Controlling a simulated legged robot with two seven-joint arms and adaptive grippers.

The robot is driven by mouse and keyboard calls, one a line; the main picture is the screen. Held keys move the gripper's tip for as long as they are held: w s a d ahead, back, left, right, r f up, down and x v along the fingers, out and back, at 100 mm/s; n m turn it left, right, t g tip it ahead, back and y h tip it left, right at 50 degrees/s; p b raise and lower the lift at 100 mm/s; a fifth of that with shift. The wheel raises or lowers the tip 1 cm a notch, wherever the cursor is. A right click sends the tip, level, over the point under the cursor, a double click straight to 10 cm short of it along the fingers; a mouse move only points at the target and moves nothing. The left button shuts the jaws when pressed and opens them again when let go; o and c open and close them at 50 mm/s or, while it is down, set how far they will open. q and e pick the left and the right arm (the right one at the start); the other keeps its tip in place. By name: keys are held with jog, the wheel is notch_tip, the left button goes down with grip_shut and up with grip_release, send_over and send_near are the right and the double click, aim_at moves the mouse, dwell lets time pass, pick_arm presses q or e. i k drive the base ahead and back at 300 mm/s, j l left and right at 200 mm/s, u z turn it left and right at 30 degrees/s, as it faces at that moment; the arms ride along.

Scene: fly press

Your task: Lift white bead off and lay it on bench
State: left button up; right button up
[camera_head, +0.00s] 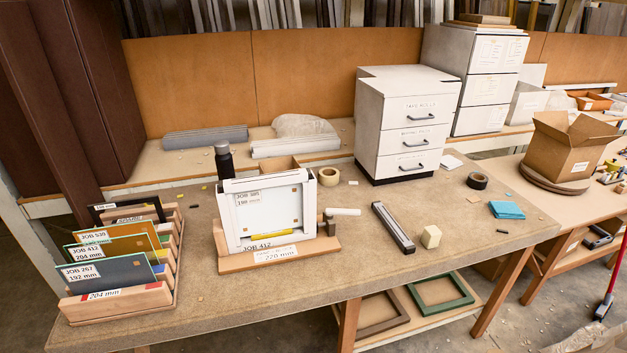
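A white-edged panel (272,217) stands nearly upright in a wooden stand (232,264) near the middle of the bench (380,272). A white strip (250,183) runs along its top, and white strips run down its sides. I cannot tell which of these is the white bead. The panel carries a label reading JOB 905, and the stand has labels reading JOB 412 and 220 mm. A yellow strip (268,237) shows at the panel's lower edge. Neither of my grippers is in view.
A rack of labelled panels (110,268) stands at the left. Behind the stand is a dark bottle (224,160). To its right lie a white cylinder (345,212), a dark-edged bar (393,228), a cream block (431,237) and a tape roll (328,177). The front right bench is mostly clear.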

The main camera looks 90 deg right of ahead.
aim_at(266, 180)
jog(key=z, duration=2.65)
jog(key=i+j, duration=0.3)
jog(key=j, duration=0.15)
jog(key=i+j, duration=0.25)
jog(key=j, duration=0.15)
